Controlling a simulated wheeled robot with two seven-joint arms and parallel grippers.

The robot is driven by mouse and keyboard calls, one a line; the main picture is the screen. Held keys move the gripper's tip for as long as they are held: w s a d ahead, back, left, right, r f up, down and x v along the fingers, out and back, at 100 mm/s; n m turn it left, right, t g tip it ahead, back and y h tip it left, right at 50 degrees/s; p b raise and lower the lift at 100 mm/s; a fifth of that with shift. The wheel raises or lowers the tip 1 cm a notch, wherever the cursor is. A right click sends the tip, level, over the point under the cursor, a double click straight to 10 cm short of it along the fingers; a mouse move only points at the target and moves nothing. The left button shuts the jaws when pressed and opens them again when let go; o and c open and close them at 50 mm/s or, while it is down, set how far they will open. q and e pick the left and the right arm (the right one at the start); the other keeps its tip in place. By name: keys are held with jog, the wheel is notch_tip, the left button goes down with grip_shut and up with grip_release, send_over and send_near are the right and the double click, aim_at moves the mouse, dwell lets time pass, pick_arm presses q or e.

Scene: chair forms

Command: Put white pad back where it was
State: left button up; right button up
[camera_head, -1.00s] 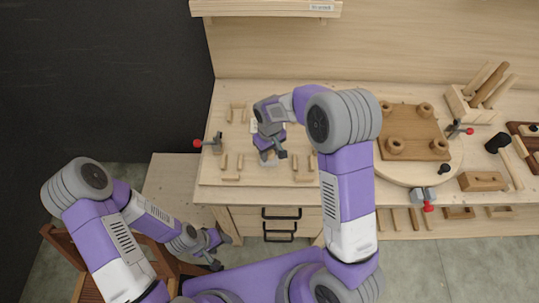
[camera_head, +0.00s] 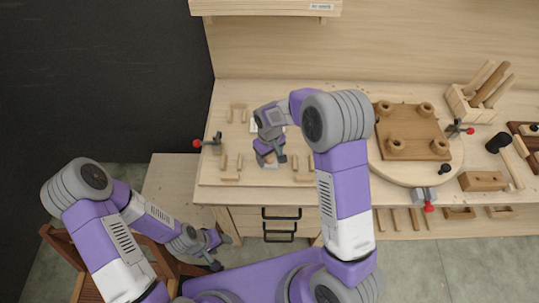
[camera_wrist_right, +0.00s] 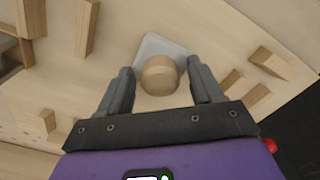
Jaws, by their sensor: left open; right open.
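In the right wrist view, the white pad (camera_wrist_right: 155,46) is a pale rounded square lying flat on the wooden board, with a round light-wood piece (camera_wrist_right: 159,75) standing over it. My right gripper (camera_wrist_right: 163,88) is open, with one finger on each side of the wooden piece; I cannot tell whether they touch it. In the head view, my right gripper (camera_head: 274,156) is over the front middle of the board, and the pad (camera_head: 270,166) shows only in part beneath it. My left gripper (camera_head: 216,252) is open and empty, low at the left, off the bench, near a brown wooden chair.
Several small wooden blocks stand on the board (camera_head: 210,172) around the right gripper. A red-knobbed clamp (camera_head: 208,143) sits at its left edge. A round turntable (camera_head: 400,178) with a brown pegged plate (camera_head: 412,132) lies to the right.

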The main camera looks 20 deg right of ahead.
jog(key=shift+r, duration=0.3)
notch_tip(320, 180, up, 12)
jog(key=p, duration=0.1)
jog(key=shift+f, duration=0.15)
dwell(0.3)
